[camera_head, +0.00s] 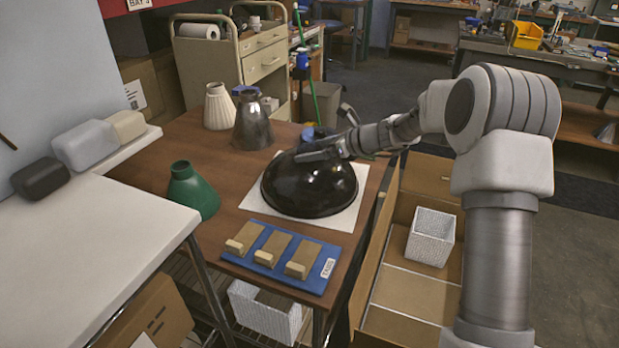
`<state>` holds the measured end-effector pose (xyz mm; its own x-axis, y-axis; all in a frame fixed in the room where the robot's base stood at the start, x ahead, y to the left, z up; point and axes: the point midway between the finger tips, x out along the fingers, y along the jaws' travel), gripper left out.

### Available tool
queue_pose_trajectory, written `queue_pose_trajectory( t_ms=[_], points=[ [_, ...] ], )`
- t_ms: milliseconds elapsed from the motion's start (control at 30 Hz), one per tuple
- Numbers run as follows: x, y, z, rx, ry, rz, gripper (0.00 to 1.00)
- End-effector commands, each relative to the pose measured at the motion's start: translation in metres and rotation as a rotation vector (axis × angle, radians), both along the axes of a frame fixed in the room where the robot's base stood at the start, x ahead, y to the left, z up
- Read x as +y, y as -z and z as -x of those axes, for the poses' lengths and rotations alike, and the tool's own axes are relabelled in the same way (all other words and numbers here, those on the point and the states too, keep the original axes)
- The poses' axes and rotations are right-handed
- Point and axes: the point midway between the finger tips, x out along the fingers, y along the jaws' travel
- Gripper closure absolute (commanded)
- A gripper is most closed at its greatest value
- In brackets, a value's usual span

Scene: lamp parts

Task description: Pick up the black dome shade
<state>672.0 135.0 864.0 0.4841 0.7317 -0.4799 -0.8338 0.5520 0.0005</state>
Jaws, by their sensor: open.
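The black dome shade (309,190) sits on a white square sheet (344,219) on the brown wooden table, with its wide rim down and its dome up. It looks glossy. My gripper (302,155) reaches in from the right and is at the top of the dome. Its fingers overlap the upper part of the shade in this view. I cannot tell whether they touch it. The gripper is open, and the shade's top is partly hidden behind it.
A green shade (192,190), a dark metal shade (252,121) and a cream ribbed shade (219,107) stand on the table. A blue board (275,270) with wooden blocks lies in front.

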Motion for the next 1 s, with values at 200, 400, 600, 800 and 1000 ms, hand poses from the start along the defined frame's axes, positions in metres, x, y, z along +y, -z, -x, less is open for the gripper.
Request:
queue_pose_trajectory(
  t_ms=[200, 400, 600, 800, 1000],
  points=[
    [0.0013, 0.0002, -0.0016, 0.0, 0.001, 0.0, 0.0],
    [0.0013, 0.0003, -0.0013, 0.0, 0.001, 0.0, 0.34],
    [0.0012, 0.0002, -0.0013, 0.0, 0.001, 0.0, 0.7],
    [0.0011, 0.0003, -0.0012, 0.0, 0.001, 0.0, 1.0],
    [0.0016, -0.0016, -0.0017, -0.004, 0.0, -0.001, 1.0]
  ],
)
